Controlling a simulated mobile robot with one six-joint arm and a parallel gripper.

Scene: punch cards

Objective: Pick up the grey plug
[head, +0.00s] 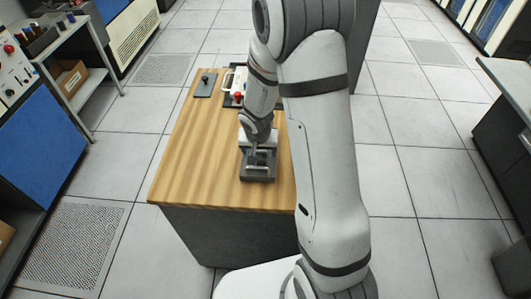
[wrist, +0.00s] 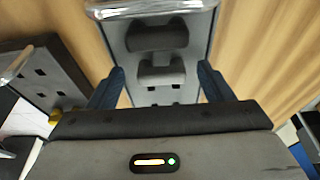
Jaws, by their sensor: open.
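My gripper (wrist: 161,82) is open, with one blue finger on each side of a narrow grey panel in the wrist view. A grey block (wrist: 162,72), which looks like the grey plug, stands on that panel between the fingers. I see no finger contact with it. A second, darker rounded block (wrist: 157,35) lies just beyond it. In the head view my gripper (head: 257,147) is low over a grey metal fixture (head: 257,174) near the front of the wooden table. The plug cannot be made out there.
A metal bar (wrist: 150,8) crosses the panel's far end. A dark box with square holes (wrist: 45,75) stands close on the left. On the wooden table (head: 190,150), a dark plate with a knob (head: 205,84) and a red button (head: 238,96) are farther back. The table's left side is clear.

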